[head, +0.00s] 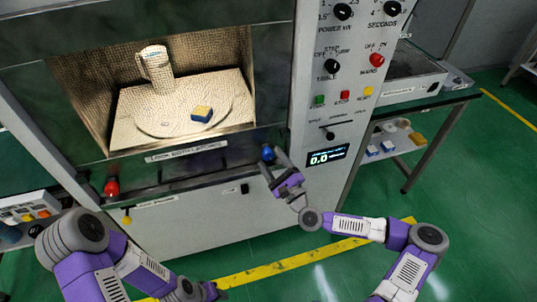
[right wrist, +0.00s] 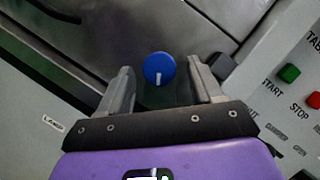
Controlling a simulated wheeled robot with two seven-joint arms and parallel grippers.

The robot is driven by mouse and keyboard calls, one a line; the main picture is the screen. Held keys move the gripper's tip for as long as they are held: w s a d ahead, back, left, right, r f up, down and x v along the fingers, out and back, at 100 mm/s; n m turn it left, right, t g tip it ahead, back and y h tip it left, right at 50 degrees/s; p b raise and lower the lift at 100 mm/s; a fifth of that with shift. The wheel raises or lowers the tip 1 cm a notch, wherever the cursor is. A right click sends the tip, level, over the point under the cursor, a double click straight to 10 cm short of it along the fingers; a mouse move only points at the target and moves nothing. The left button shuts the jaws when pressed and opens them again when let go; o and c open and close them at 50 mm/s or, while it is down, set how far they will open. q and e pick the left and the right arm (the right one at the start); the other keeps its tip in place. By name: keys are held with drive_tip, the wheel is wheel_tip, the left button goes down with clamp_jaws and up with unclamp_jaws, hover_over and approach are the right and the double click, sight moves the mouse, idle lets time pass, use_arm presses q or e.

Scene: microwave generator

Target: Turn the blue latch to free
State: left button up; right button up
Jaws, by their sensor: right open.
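The blue latch (head: 267,153) is a round knob at the lower right corner of the microwave's open chamber. In the right wrist view the blue latch (right wrist: 159,68) shows a white mark pointing toward the bottom of the picture. My right gripper (head: 273,164) is open right in front of it. In the wrist view its fingers stand on either side of the knob, with a visible gap on each side. My left gripper (head: 208,291) is low at the bottom edge, away from the latch; its fingers are not clear.
A red knob (head: 111,187) sits at the chamber's lower left. The control panel (head: 335,90) is right of my right gripper. Side tables stand left and right.

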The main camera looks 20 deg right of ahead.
drive_tip(key=v, duration=0.4)
drive_tip(key=shift+s+d+f, duration=0.1)
drive_tip(key=shift+s+d, duration=0.05)
drive_tip(key=shift+s, duration=0.2)
drive_tip(key=s+a+f+n+g+y+p, duration=0.2)
drive_tip(key=s+a+f+n+g, duration=0.3)
drive_tip(key=a, duration=0.3)
drive_tip(key=s+a+f+n+g+y+p, duration=0.2)
drive_tip(key=s+a+f+n+g, duration=0.1)
drive_tip(key=a+f+n+g, duration=0.35)
drive_tip(key=s+f+n+g+h+p, duration=0.25)
drive_tip(key=s+f+n+g, duration=0.3)
drive_tip(key=s+f, duration=0.35)
drive_tip(key=s+d+n+g+h+p, duration=0.1)
drive_tip(key=s+d+n+g+h, duration=0.1)
drive_tip(key=s+d+n+h, duration=0.1)
drive_tip(key=s+d+h, duration=0.1)
drive_tip(key=s+d, duration=0.1)
drive_tip(key=d, duration=0.1)
drive_tip(key=shift+s+d+n+g, duration=0.2)
drive_tip(key=shift+s+n+g, duration=0.1)
